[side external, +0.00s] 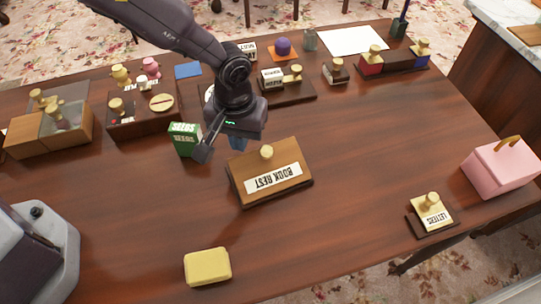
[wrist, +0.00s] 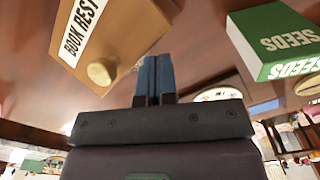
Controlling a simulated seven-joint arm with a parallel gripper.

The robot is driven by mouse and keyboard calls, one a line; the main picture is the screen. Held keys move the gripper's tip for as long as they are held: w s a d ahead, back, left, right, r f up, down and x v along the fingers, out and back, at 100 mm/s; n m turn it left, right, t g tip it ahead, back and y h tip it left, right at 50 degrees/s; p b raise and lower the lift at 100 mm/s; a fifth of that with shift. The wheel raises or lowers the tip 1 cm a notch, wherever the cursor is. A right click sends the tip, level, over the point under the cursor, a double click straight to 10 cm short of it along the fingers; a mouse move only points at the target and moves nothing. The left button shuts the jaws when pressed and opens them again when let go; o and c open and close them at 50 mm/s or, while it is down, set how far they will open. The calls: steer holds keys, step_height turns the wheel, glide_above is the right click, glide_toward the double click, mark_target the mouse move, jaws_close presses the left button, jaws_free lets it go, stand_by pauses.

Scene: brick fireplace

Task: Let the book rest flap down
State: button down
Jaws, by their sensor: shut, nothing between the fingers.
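The book rest (side external: 290,158) is a wooden flap on a dark base in the middle of the table. It has a round pale knob (side external: 266,152) and a white "BOOK REST" label (side external: 273,179). Its flap looks tilted up, its face toward the side camera. My gripper (side external: 237,144) is behind the flap's upper left edge, with blue fingers partly hidden by it. In the wrist view the fingers (wrist: 157,62) are together and empty, beside the flap (wrist: 130,38) and its knob (wrist: 101,71). I cannot tell if they touch it.
A green seeds box (side external: 185,140) stands just left of my gripper; it also shows in the wrist view (wrist: 275,42). A dark stamp rack (side external: 288,93) is behind. A yellow block (side external: 207,267) and a letters holder (side external: 432,214) lie nearer.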

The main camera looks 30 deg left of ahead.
steer(key=shift+f, duration=0.2)
steer(key=shift+w+a+f, duration=0.2)
steer(key=shift+f, duration=0.25)
steer(key=shift+w+f, duration=0.1)
steer(key=shift+f, duration=0.2)
stand_by(0.5)
steer(key=shift+a+f, duration=0.1)
steer(key=shift+f, duration=0.4)
stand_by(0.3)
step_height(320, 180, up, 9)
stand_by(1.0)
stand_by(0.4)
